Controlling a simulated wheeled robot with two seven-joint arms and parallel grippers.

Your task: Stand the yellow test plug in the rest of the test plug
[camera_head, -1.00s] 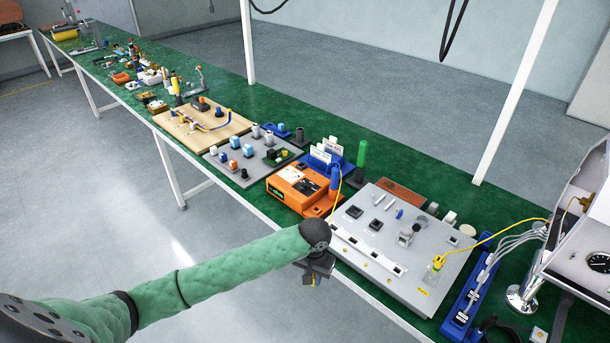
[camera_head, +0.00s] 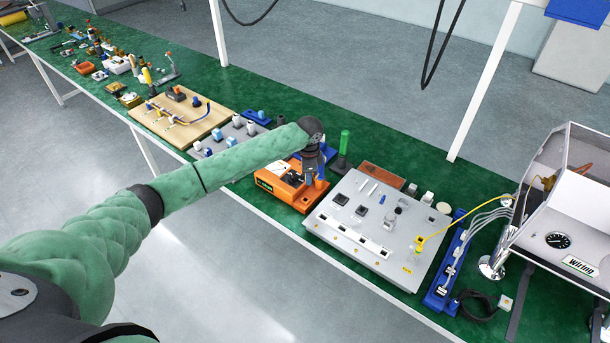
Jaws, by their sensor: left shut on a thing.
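My left gripper (camera_head: 311,176) is over the orange tester (camera_head: 276,189), pointing down. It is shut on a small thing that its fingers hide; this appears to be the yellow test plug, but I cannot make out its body. The gripper and wrist also cover part of the tester's top and of the blue holder (camera_head: 327,152) behind it. I cannot tell which part is the plug's rest, or whether the held thing touches the tester. My right gripper is not in view.
The grey panel (camera_head: 335,222) with switches lies right of the tester. A green-handled tool (camera_head: 345,141) stands upright behind it. A yellow cable (camera_head: 452,228) runs from the panel towards the white machine (camera_head: 540,225). A blue terminal strip (camera_head: 440,283) lies between them.

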